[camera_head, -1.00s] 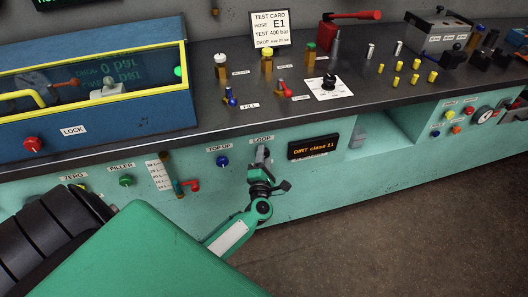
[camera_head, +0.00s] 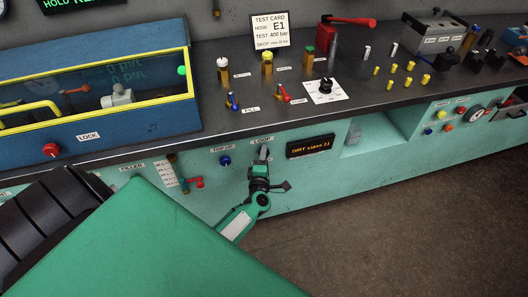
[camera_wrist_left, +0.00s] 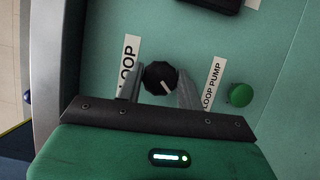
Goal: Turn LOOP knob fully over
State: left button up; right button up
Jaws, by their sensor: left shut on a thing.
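The LOOP knob (camera_wrist_left: 158,77) is a small round black knob with a white pointer line, on the green panel front. In the left wrist view it sits between the two grey fingers of my left gripper (camera_wrist_left: 160,73), which are shut on it. The pointer line slants toward the lower right of that view. The LOOP label (camera_wrist_left: 129,66) is beside the knob. In the head view my left gripper (camera_head: 262,157) is at the panel just under the LOOP label (camera_head: 261,140) and hides the knob. My right gripper is not in view.
A green LOOP PUMP button (camera_wrist_left: 241,95) sits close beside the gripper. The blue TOP UP knob (camera_head: 225,160) and a dark display (camera_head: 311,145) flank it in the head view. Red and blue valve handles stand on the bench above. The floor in front is clear.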

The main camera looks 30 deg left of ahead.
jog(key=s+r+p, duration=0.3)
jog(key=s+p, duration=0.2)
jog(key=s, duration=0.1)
pick_arm(q)
jog(key=shift+d+r+m+g+p, duration=0.1)
jog(key=shift+m+g+p, duration=0.85)
jog(key=shift+m+p, duration=1.35)
jog(key=shift+d+m+g+p, duration=0.1)
jog(key=shift+m+g+p, duration=0.85)
jog(key=shift+m+p, duration=1.3)
pick_arm(e)
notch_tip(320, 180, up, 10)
jog(key=p, duration=0.1)
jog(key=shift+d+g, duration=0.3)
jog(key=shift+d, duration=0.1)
pick_arm(q)
jog(key=shift+n, duration=0.55)
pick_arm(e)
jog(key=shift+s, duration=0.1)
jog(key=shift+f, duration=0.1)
pick_arm(q)
jog(key=o, duration=1)
jog(key=shift+a, duration=0.1)
